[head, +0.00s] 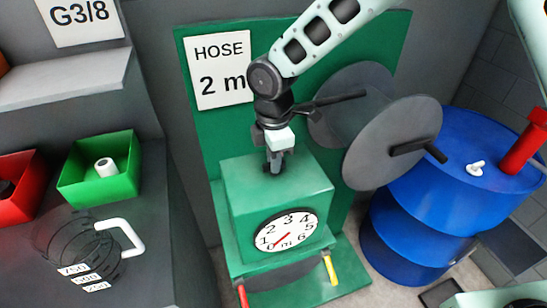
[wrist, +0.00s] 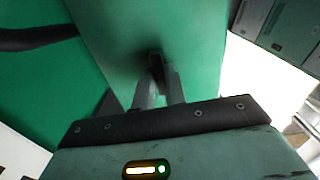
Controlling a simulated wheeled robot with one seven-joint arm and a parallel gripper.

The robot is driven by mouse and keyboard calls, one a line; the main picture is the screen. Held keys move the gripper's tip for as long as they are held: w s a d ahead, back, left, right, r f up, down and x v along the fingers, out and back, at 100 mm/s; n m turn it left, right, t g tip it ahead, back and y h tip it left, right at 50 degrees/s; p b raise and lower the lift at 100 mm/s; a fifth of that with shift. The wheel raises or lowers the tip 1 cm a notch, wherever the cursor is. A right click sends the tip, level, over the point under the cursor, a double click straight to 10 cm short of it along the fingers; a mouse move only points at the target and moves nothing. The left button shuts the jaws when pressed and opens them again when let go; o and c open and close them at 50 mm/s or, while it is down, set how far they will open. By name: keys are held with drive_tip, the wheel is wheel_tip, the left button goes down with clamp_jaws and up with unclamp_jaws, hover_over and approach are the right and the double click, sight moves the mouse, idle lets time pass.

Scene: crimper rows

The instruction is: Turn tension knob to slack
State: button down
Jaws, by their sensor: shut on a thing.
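The green metering box (head: 276,190) stands on a green stand, with a round white dial on its front. My gripper (head: 274,165) points down at the top of this box. Its fingers are shut on a small dark knob, which I take for the tension knob. In the wrist view the dark knob (wrist: 156,66) shows between the two grey fingertips (wrist: 158,88), against the green top face. The fingers hide most of the knob, and I see no marking for slack or tight around it.
The dial (head: 286,231) has its red pointer toward the lower left. A grey reel disc (head: 393,143) with a dark handle stands close on the right, before a blue drum (head: 400,222). A green bin (head: 98,168) and a clear jug (head: 75,250) are on the left.

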drive_tip(key=shift+w, duration=0.1)
drive_tip(key=c, duration=1.4)
unclamp_jaws()
drive_tip(key=shift+c, duration=0.2)
wheel_tip(320, 180, up, 18)
drive_tip(key=b, duration=0.3)
drive_tip(key=shift+f, duration=0.25)
drive_tip(key=s+d+f+m, duration=0.4)
drive_tip(key=s, duration=0.4)
drive_tip(key=s+d+f+m+b, duration=0.1)
drive_tip(key=s+d+f+m, duration=0.2)
drive_tip(key=s, duration=0.5)
drive_tip(key=s+d+f+m+b, duration=0.1)
drive_tip(key=s+d+f+m, duration=0.3)
drive_tip(key=s, duration=0.5)
drive_tip(key=f+m, duration=0.1)
drive_tip(key=m, duration=0.1)
drive_tip(key=shift+d+m+y, duration=0.3)
